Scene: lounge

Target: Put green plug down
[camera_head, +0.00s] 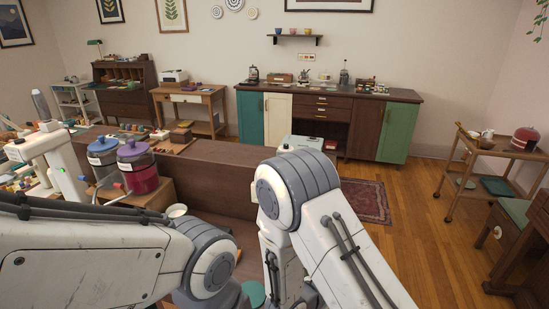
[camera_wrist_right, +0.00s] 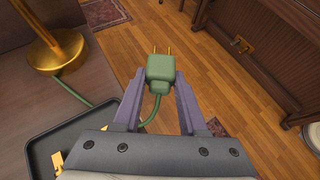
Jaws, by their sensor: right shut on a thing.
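The green plug (camera_wrist_right: 160,67) is held between the purple fingers of my right gripper (camera_wrist_right: 160,84) in the right wrist view. Its two brass prongs point away from the gripper, with wooden floor seen beyond them. A green cord (camera_wrist_right: 149,116) runs back from the plug and goes partly out of sight behind the gripper. Another stretch of green cord leaves the base of a brass lamp (camera_wrist_right: 58,52) on a grey-brown surface. In the head view my arms fill the foreground; the plug and both gripper tips are hidden or out of frame.
A dark tray (camera_wrist_right: 37,148) with yellow pieces lies on the surface near the right gripper. A dark wooden piece of furniture with a brass fitting (camera_wrist_right: 242,45) stands at right. A low cabinet (camera_head: 330,112) lines the back wall. Floor (camera_head: 440,235) is open at right.

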